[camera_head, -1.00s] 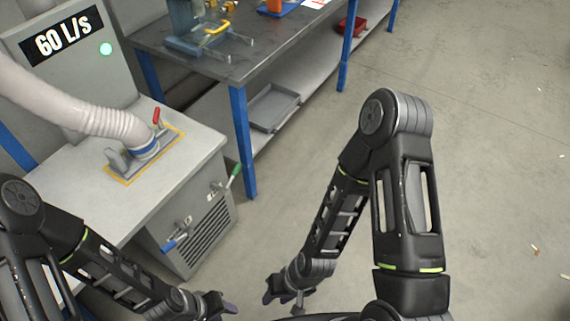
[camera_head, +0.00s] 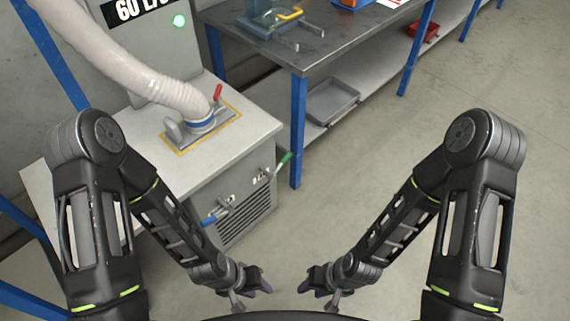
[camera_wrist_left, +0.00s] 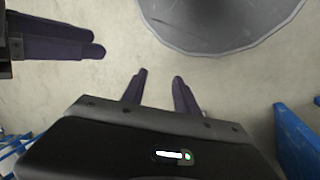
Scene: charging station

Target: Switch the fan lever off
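The grey charging-station cabinet (camera_head: 262,130) stands at the left in the head view. Its front carries a lever with a blue handle (camera_head: 213,218) and another with a green handle (camera_head: 284,160). A red-handled lever (camera_head: 217,93) stands up beside the hose joint on top. I cannot read which one is the fan lever. My left gripper (camera_head: 262,284) is open and empty, low in front of the cabinet and apart from the levers; its separated fingers show in the left wrist view (camera_wrist_left: 159,82). My right gripper (camera_head: 312,277) looks open and empty, facing it.
A ribbed hose (camera_head: 140,72) runs down to the cabinet top. A panel with a partly cut "60" sign (camera_head: 140,8) and a lit green light (camera_head: 179,21) stands behind. A blue-legged workbench (camera_head: 297,135) with a grey tray (camera_head: 333,101) is right of the cabinet. Floor at right is clear.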

